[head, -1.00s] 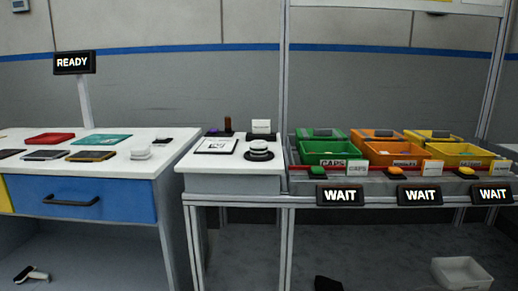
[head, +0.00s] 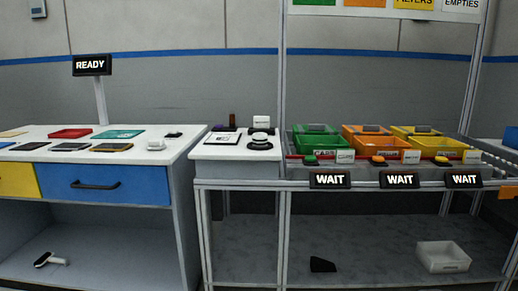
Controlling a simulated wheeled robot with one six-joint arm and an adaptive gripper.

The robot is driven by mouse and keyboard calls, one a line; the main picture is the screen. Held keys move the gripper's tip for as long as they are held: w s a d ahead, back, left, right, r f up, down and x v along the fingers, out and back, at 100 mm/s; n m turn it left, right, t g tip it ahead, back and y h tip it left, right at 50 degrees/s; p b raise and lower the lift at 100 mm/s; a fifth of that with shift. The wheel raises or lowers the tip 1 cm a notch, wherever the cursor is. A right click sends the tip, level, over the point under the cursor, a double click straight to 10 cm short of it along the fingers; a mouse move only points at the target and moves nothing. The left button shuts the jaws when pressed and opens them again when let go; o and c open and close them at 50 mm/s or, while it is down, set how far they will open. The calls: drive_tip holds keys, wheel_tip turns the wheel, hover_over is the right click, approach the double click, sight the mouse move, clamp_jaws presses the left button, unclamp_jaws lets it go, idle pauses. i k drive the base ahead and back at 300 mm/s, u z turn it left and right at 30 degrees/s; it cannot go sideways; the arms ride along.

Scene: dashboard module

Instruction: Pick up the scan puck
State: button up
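Two white round pieces could be the scan puck; I cannot tell which it is. One, a white puck-like piece (head: 260,138), sits on a black round base on the narrow white stand in the middle. The other, a small white round piece (head: 156,145), lies near the right end of the left white table. Neither is touched by anything of mine in view. My gripper is not in view.
The left table (head: 182,141) has flat coloured trays and a blue drawer (head: 122,184). The narrow stand also holds a framed card (head: 222,138) and a small white box. Green, orange and yellow bins (head: 427,144) stand right, behind WAIT signs. A white bin (head: 443,257) lies low right.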

sight(259, 139)
drive_tip(key=k, duration=0.75)
drive_tip(key=u, duration=0.95)
drive_tip(key=i, duration=0.7)
drive_tip(key=u, duration=0.8)
drive_tip(key=i, duration=0.75)
drive_tip(key=z, duration=0.6)
drive_tip(key=i, duration=0.8)
drive_tip(key=z, duration=0.7)
